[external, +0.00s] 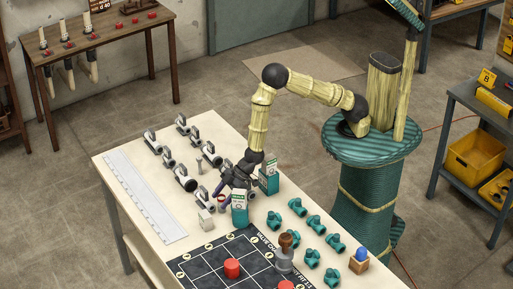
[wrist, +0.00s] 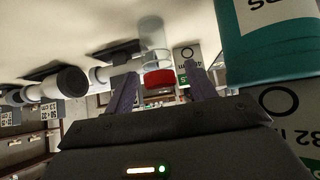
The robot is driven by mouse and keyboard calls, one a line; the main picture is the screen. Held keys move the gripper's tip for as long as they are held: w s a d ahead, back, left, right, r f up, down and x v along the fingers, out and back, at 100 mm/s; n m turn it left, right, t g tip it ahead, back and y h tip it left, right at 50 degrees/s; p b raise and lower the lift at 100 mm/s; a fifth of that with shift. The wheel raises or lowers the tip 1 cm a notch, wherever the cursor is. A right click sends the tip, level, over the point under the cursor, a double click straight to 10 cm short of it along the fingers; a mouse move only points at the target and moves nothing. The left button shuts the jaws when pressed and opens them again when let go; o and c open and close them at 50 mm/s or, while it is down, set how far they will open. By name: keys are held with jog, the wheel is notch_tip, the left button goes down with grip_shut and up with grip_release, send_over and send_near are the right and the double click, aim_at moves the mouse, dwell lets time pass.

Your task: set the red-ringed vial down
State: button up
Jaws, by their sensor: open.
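The red-ringed vial (wrist: 155,40) is a clear cylinder with a red band at its near end. In the wrist view it lies between and just beyond the fingertips of my gripper (wrist: 160,85). The fingers are spread, with gaps beside the red band. In the external view my gripper (external: 226,190) is low over the pale table (external: 140,160), beside a teal-and-white carton (external: 240,212). A small red-and-white bit of the vial (external: 221,198) shows there; the fingers and carton hide most of it. I cannot tell whether its base touches the table.
A second teal carton (external: 269,178) stands close on the right. Grey pipe fittings (external: 184,178) lie to the left, teal fittings (external: 312,222) to the right. A dark grid mat (external: 205,265) bears red pieces (external: 232,267). A white ruled strip (external: 145,197) lies along the left edge.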

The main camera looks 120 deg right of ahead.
jog(key=shift+w+f, duration=0.25)
jog(key=shift+f, duration=0.05)
dwell(0.4)
jog(key=c, duration=1.2)
jog(key=shift+o, duration=0.2)
notch_tip(320, 180, up, 10)
jog(key=shift+r+b, duration=0.1)
jog(key=shift+b, duration=0.65)
